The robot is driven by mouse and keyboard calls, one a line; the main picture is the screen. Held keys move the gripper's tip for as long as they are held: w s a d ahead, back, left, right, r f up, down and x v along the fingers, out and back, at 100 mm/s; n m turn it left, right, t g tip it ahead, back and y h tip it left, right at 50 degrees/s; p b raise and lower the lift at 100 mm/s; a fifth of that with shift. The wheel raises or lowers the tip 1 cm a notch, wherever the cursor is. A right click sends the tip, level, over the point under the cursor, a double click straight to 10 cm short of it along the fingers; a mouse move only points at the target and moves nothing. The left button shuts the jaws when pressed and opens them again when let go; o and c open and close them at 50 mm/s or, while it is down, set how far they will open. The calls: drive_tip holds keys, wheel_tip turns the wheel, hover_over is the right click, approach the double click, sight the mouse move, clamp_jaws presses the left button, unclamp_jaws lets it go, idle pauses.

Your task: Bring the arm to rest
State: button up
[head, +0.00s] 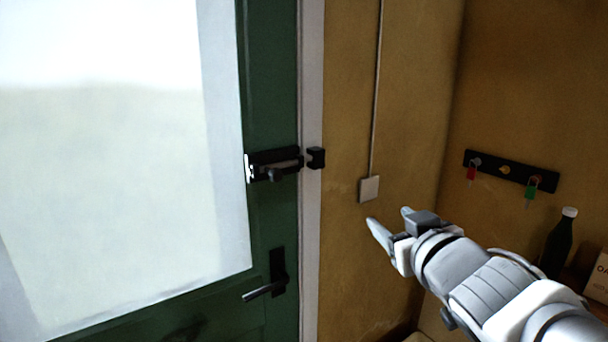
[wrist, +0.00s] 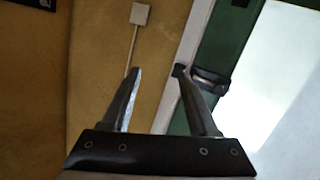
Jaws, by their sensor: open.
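My gripper (head: 389,216) is at the end of my outstretched arm, in the lower right of the head view. It is in front of the yellow wall, to the right of the green door. Its two fingers are spread with nothing between them; the open fingers also show in the wrist view (wrist: 158,73). In the head view the gripper is apart from the black bolt (head: 272,165) on the door and just below the white wall switch (head: 369,188). The distance to the wall is hard to tell.
A black catch (head: 316,158) sits on the white frame. On the right are a key rack (head: 510,172), a dark bottle (head: 560,243) and a box (head: 598,280) near my arm.

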drive_tip(key=s+d+f+m+g+h, duration=0.3)
drive_tip(key=s+d+f+g, duration=0.1)
drive_tip(key=s+f+g, duration=0.15)
drive_tip(key=s+a+f+g, duration=0.2)
drive_tip(key=s, duration=0.3)
drive_tip(key=s+a+f+g+y, duration=0.1)
drive_tip(key=s+f+g, duration=0.1)
drive_tip(key=s, duration=0.3)
drive_tip(key=shift+s+a+f+m, duration=0.3)
drive_tip(key=shift+a+f, duration=0.1)
drive_tip(key=shift+f, duration=0.4)
drive_tip(key=shift+g, duration=0.25)
drive_tip(key=shift+c, duration=0.8)
drive_tip(key=shift+w+a, duration=0.1)
drive_tip(key=shift+a, duration=0.05)
